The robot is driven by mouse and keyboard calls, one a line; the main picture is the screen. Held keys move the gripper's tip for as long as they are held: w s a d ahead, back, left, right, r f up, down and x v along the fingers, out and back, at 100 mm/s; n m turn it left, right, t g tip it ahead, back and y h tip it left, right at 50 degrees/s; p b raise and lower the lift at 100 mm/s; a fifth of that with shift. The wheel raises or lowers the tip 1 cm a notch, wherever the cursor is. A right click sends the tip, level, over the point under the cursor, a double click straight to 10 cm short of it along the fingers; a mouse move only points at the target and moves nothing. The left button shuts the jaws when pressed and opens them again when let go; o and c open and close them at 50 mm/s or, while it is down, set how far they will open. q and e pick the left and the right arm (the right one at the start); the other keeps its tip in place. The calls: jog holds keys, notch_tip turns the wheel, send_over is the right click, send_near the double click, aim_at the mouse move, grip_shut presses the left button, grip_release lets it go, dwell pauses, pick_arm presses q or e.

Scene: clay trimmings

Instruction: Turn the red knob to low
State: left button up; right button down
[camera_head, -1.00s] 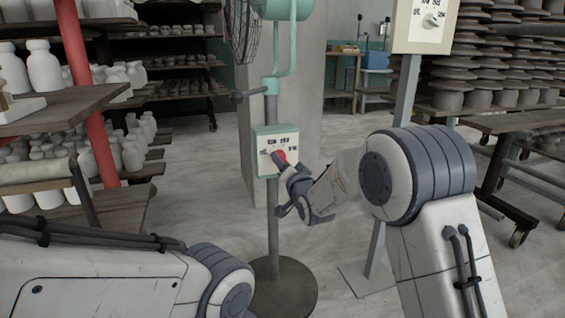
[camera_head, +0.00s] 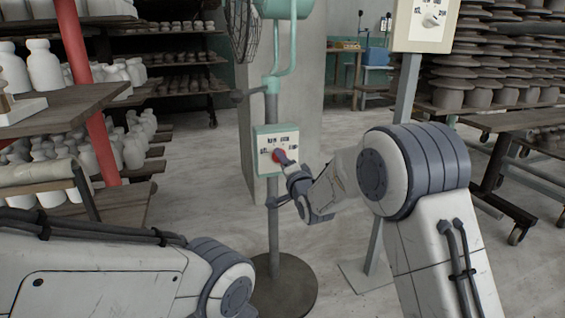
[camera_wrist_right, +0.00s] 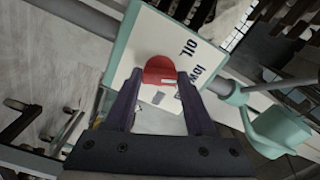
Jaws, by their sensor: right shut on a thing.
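The red knob (camera_head: 279,155) is on a pale control box (camera_head: 264,141) with teal edges, mounted on the fan's pole. My right gripper (camera_head: 284,160) reaches it from the lower right. In the right wrist view, the gripper's two dark fingers (camera_wrist_right: 160,82) are closed on either side of the red knob (camera_wrist_right: 158,68). A small light mark shows on the knob near the right finger. Black labels, one of them "low", stand on the box face around the knob. Which label the knob points at, I cannot tell. My left gripper is out of view; only its arm shows at lower left.
A second box (camera_head: 424,22) with a white knob stands on a grey post at the upper right. The fan's round base (camera_head: 284,287) is on the floor. Shelves of white bottles (camera_head: 45,66) stand at the left, racks of stacked clay pieces (camera_head: 470,70) at the right.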

jog(key=shift+c, duration=1.2)
grip_release()
jog(key=p+v, duration=0.2)
jog(key=v, duration=0.8)
jog(key=shift+s+d+p, duration=0.15)
jog(key=shift+s+p, duration=0.15)
jog(key=shift+p, duration=0.1)
